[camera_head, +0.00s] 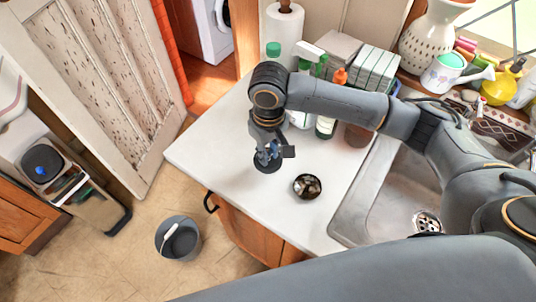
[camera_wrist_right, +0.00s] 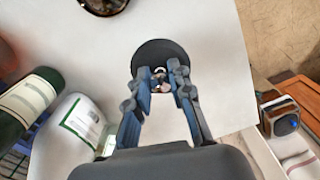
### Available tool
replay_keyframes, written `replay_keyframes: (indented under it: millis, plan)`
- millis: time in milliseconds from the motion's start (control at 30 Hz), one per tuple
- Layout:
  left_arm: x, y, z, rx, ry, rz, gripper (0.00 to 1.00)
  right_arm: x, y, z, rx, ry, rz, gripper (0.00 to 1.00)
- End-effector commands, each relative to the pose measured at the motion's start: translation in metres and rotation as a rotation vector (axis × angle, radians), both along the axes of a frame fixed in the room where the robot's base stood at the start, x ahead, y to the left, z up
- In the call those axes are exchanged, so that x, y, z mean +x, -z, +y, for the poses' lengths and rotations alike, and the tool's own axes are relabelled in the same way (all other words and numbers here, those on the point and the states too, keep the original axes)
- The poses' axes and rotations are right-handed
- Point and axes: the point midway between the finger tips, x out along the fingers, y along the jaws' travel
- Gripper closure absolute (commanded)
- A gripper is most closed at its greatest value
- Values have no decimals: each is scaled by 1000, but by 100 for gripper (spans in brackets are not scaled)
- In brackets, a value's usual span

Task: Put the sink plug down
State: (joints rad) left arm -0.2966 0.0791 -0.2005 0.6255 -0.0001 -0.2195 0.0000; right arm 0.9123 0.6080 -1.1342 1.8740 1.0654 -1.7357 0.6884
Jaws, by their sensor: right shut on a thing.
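The sink plug (camera_head: 266,166) is a black disc, over or on the white countertop (camera_head: 225,150) near its front left part. In the right wrist view the plug (camera_wrist_right: 148,52) shows as a dark disc with a small metal fitting at its middle. My right gripper (camera_head: 269,152) points down at the plug. In the wrist view its blue-padded fingertips (camera_wrist_right: 163,82) are closed on the metal fitting. I cannot tell whether the disc touches the counter. The sink (camera_head: 395,190) with its metal drain (camera_head: 427,221) is at the right. My left gripper is not in view.
A small round dark dish (camera_head: 307,187) stands right of the plug. Bottles, including a green-capped one (camera_head: 273,49), and a box stack (camera_head: 373,70) stand behind. The counter's left edge is close. A grey bucket (camera_head: 178,240) is on the floor.

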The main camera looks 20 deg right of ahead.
Motion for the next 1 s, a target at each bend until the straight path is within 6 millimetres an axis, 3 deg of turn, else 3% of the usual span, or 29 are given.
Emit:
replay_keyframes:
  millis: [133, 400, 767, 800, 900, 1000]
  plan:
    - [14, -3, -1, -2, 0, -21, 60, 7, 8, -1, 1, 0, 1, 100]
    - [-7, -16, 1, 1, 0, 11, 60, 10, 40, -2, -1, -1, 1, 100]
    - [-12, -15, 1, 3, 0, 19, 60, 10, 45, -1, 1, -1, 0, 100]
    - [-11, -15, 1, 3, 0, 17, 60, 10, 46, -1, 1, -1, 1, 77]
    - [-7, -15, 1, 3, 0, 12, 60, 10, 46, -2, 0, -1, 0, 57]
    - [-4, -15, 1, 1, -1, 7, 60, 10, 46, -2, 0, -1, 0, 56]
